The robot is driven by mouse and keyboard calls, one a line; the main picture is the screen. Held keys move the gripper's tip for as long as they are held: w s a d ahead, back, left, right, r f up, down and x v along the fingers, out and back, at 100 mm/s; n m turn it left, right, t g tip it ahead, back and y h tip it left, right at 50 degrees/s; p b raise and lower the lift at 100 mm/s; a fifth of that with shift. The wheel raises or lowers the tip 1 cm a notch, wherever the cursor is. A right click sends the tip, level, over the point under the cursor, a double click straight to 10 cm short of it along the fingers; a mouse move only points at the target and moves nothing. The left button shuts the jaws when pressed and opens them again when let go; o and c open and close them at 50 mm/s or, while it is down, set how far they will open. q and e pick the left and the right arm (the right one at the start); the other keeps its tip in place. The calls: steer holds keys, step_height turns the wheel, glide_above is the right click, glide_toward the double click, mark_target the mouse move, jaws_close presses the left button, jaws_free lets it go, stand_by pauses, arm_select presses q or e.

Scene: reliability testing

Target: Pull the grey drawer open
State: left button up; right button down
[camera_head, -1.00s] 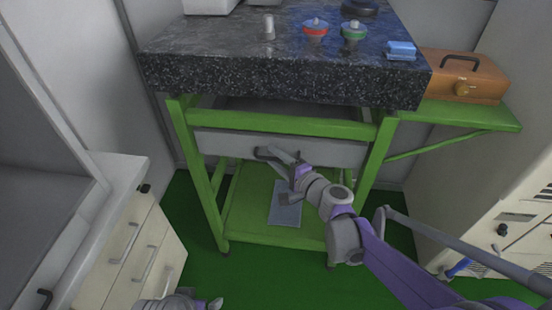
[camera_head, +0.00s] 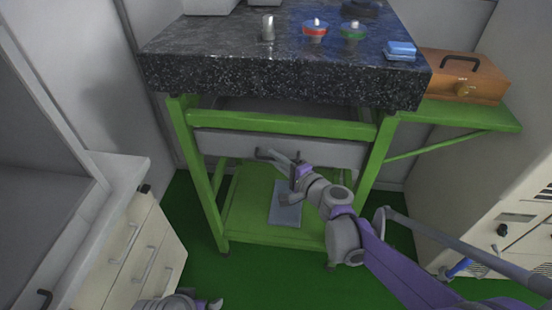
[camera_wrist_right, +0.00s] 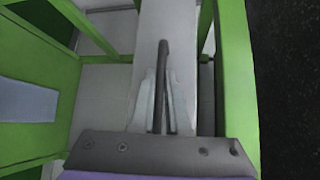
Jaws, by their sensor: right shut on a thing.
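The grey drawer (camera_head: 225,144) sits under the black stone top in the green frame. Its front stands slightly forward of the green rail. Its dark handle (camera_head: 268,153) is at the middle of the front. My right gripper (camera_head: 284,161) is at the handle. In the right wrist view the drawer front (camera_wrist_right: 187,40) runs up the picture, and my right gripper's two fingers (camera_wrist_right: 161,98) are closed around the dark handle (camera_wrist_right: 163,60). My left gripper (camera_head: 205,303) shows only in part at the bottom edge, away from the drawer; its fingers are not clear.
The stone top (camera_head: 200,42) holds a metal cylinder (camera_head: 268,27), red and green round pieces, and a blue block (camera_head: 401,50). An orange case (camera_head: 465,80) stands on a green side shelf. A cream drawer cabinet (camera_head: 130,245) stands at left. The green floor before the table is clear.

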stand_by(0.8)
arm_select(q)
steer(key=r+p, duration=0.2)
steer(key=r, duration=0.1)
steer(key=r+p, duration=0.1)
steer(key=p, duration=0.1)
steer(key=shift+s+r, duration=0.25)
steer(key=shift+r, duration=0.15)
arm_select(e)
steer(key=s+a, duration=0.1)
steer(key=s, duration=1.2)
steer(key=s+a, duration=0.2)
steer(key=s, duration=1.1)
steer(key=shift+a, duration=0.25)
steer(key=c, duration=0.9)
jaws_free()
